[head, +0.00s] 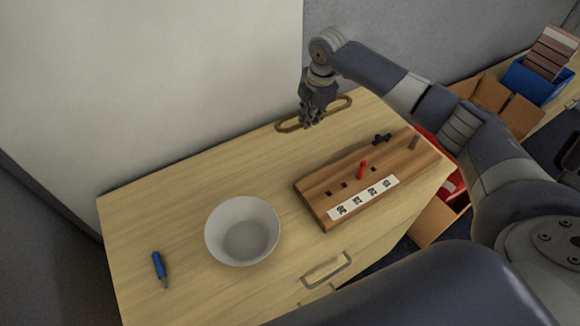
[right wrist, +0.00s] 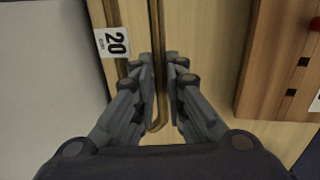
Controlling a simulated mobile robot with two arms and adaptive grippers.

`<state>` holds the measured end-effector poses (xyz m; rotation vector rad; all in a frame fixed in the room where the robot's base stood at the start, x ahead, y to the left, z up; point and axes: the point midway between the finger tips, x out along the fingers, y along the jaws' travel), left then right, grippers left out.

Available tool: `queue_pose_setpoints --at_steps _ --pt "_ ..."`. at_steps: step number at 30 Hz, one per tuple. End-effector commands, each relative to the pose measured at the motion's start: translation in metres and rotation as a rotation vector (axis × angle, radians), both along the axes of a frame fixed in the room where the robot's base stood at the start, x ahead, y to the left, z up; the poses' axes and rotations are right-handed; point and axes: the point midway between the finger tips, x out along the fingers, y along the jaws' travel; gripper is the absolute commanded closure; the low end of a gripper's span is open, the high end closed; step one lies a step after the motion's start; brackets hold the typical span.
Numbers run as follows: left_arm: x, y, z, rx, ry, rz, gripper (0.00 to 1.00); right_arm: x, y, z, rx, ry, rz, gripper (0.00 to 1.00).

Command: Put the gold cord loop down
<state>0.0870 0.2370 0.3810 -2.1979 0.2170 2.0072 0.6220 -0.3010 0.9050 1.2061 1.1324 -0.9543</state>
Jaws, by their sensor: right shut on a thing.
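The gold cord loop (head: 341,103) is a long, narrow brown-gold oval near the back edge of the wooden table top. My right gripper (head: 309,122) points down at it from above and hides its middle. In the right wrist view, the right gripper (right wrist: 159,63) is shut on one strand of the loop (right wrist: 155,25). A white tag marked 20 (right wrist: 113,42) shows beside the other strand. I cannot tell whether the loop touches the table or hangs just above it. My left gripper is out of view.
A wooden peg board (head: 315,190) with a number strip, a red peg (head: 362,169) and dark pegs stands at right. A white bowl (head: 243,230) is in front, a blue-handled tool (head: 158,265) at front left. The table's left back is clear; a pale wall (head: 150,80) rises behind.

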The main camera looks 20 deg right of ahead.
Motion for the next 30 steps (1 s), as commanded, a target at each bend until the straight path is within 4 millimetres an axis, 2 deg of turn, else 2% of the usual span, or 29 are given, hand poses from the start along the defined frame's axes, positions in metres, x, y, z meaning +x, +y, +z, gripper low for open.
queue_pose_setpoints --at_steps 1,6,13,18,30 --pt "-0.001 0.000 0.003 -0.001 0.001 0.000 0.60 -0.002 0.000 -0.011 -0.001 0.007 0.001 1.00" --pt "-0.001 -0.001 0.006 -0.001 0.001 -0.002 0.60 -0.001 0.000 -0.041 -0.002 0.004 0.001 1.00" --pt "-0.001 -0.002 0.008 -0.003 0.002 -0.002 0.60 -0.001 0.001 -0.060 -0.001 0.004 0.000 1.00" --pt "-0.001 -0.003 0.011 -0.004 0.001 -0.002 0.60 -0.002 0.001 -0.084 -0.002 0.005 0.000 1.00" --pt "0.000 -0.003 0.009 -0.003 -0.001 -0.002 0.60 -0.001 0.000 -0.093 -0.001 0.003 0.000 1.00"
